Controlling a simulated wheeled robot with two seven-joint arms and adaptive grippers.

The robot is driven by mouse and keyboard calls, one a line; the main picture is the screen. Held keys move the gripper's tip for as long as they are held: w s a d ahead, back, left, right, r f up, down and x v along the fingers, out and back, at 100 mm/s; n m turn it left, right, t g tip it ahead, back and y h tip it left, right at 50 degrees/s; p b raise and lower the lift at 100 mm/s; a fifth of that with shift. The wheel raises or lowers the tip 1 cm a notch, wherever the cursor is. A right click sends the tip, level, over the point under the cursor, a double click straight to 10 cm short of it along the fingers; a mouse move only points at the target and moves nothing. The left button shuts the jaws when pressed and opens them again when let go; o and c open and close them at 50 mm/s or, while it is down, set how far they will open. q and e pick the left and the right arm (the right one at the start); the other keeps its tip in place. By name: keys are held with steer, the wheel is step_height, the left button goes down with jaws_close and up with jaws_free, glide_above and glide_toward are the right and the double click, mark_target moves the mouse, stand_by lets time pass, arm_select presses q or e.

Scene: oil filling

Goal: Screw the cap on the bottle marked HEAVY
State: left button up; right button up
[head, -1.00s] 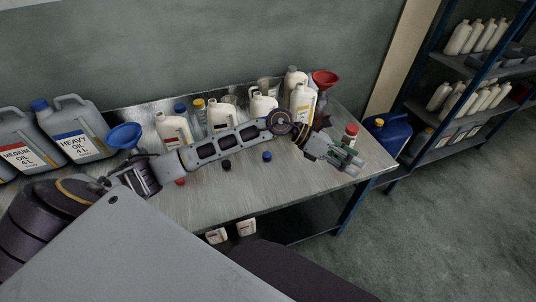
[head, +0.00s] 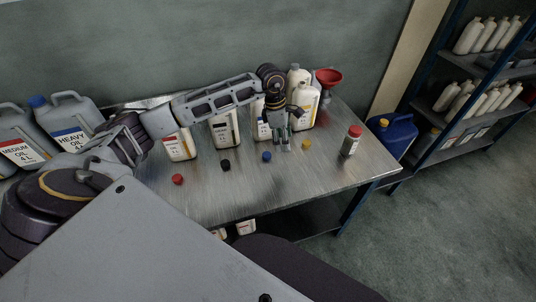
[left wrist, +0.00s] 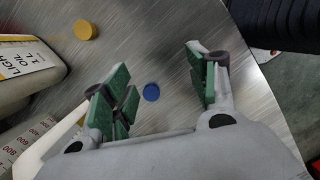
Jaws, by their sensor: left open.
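A large grey jug (head: 72,122) with a blue cap, labelled HEAVY OIL 4 L, stands at the left in the head view. Smaller white bottles stand along the back of the table; one (head: 263,128), with a blue-marked label too small to read, is partly behind my arm. A loose blue cap (head: 267,156) lies on the table in front of it. My left gripper (head: 282,146) is open and empty above the table, just right of that cap. In the left wrist view, the blue cap (left wrist: 151,92) appears between the green fingertips (left wrist: 165,85), apart from them. My right gripper is not visible.
Loose red (head: 178,179), black (head: 225,165) and yellow (head: 306,144) caps lie on the metal table. A bottle labelled LIGHT OIL (left wrist: 18,62) stands left in the wrist view. A red-topped container (head: 352,143) stands near the right edge. The front of the table is clear.

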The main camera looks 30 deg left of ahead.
arm_select(q)
steer(key=a+r+y, duration=0.1)
steer(key=a+y, duration=0.1)
steer(key=a, duration=0.4)
steer(key=shift+w+a, duration=0.35)
steer(key=shift+a, duration=0.05)
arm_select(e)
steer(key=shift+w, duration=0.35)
arm_select(q)
glide_above(267, 155)
step_height(267, 155, down, 8)
steer(key=shift+d+r+p, duration=0.1)
steer(key=shift+r+p, duration=0.15)
steer(key=shift+p, duration=0.1)
steer(key=shift+f, duration=0.45)
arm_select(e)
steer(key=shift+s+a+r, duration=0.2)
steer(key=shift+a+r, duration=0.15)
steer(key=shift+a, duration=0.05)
arm_select(q)
steer(key=shift+f, duration=0.1)
